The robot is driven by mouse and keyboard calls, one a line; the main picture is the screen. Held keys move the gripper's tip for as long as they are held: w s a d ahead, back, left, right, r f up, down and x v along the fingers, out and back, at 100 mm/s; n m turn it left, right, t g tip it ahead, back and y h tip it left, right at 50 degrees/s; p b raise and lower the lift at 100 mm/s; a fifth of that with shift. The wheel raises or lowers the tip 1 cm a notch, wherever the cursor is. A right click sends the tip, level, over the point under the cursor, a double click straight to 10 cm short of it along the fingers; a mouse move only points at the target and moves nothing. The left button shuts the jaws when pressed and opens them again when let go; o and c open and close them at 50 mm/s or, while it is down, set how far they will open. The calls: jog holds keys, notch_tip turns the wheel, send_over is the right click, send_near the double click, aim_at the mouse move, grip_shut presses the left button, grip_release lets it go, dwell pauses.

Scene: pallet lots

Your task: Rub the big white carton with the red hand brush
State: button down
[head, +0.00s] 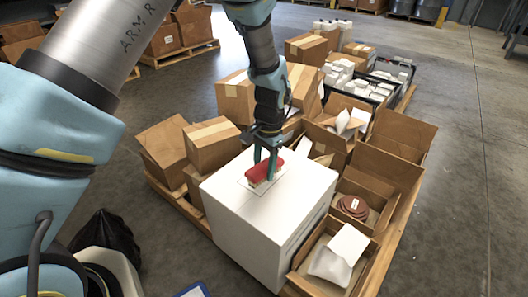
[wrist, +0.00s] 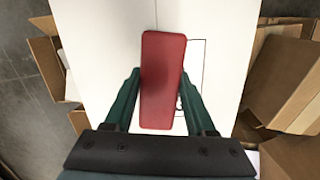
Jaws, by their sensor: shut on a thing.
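The big white carton (head: 258,219) stands at the front of the pallet in the head view. Its white top (wrist: 106,50) fills the middle of the wrist view. The red hand brush (head: 262,171) is at the carton's top, over or beside a printed outline there. In the wrist view the red back of the brush (wrist: 162,82) lies lengthwise between the two green fingers. My gripper (head: 266,163) is shut on the brush from above. The brush's underside is mostly hidden; it looks to be on the top, but I cannot tell how firmly it touches.
Open brown cartons (head: 393,175) stand close on the right, one with dark red discs (head: 353,206). Closed brown cartons (head: 213,144) stand behind and left. A black crate (head: 379,88) with white containers is farther back. Grey floor is clear at the right.

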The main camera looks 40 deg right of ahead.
aim_at(263, 167)
jog(key=shift+r+p, duration=1.45)
jog(key=shift+r, duration=0.7)
